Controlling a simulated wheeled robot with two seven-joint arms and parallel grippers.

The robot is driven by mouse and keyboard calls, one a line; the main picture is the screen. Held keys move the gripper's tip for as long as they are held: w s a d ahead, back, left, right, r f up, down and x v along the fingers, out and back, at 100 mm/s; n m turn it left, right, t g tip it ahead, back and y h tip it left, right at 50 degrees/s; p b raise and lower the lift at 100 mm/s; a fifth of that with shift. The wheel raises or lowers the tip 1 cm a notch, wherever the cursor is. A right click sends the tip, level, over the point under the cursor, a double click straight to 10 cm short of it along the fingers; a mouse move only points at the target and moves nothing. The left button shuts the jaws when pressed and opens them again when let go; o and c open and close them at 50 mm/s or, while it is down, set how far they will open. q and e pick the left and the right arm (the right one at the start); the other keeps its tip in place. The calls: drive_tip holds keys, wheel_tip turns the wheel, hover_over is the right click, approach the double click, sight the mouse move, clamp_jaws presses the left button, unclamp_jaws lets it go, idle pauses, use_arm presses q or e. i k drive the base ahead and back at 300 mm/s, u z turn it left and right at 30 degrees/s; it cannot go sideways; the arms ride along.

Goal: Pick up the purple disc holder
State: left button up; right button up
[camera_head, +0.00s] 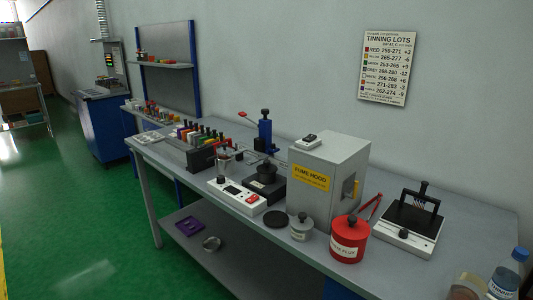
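A flat purple holder (188,225) with a darker opening in it lies on the lower shelf (222,262) of the workbench, near the shelf's left end. I take it to be the purple disc holder. Neither of my grippers shows in the head view, so nothing is seen holding or touching the purple holder.
The bench top (415,270) overhangs the shelf. It carries a rack of coloured items (200,132), a white control box (238,195), a grey fume hood (328,175), a red pot (349,238) and a black-handled press (412,215). Green floor (85,235) is clear at left.

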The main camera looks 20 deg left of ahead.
sight(179, 130)
drive_tip(key=u, duration=2.05)
drive_tip(key=i, duration=4.8)
drive_tip(key=z, duration=3)
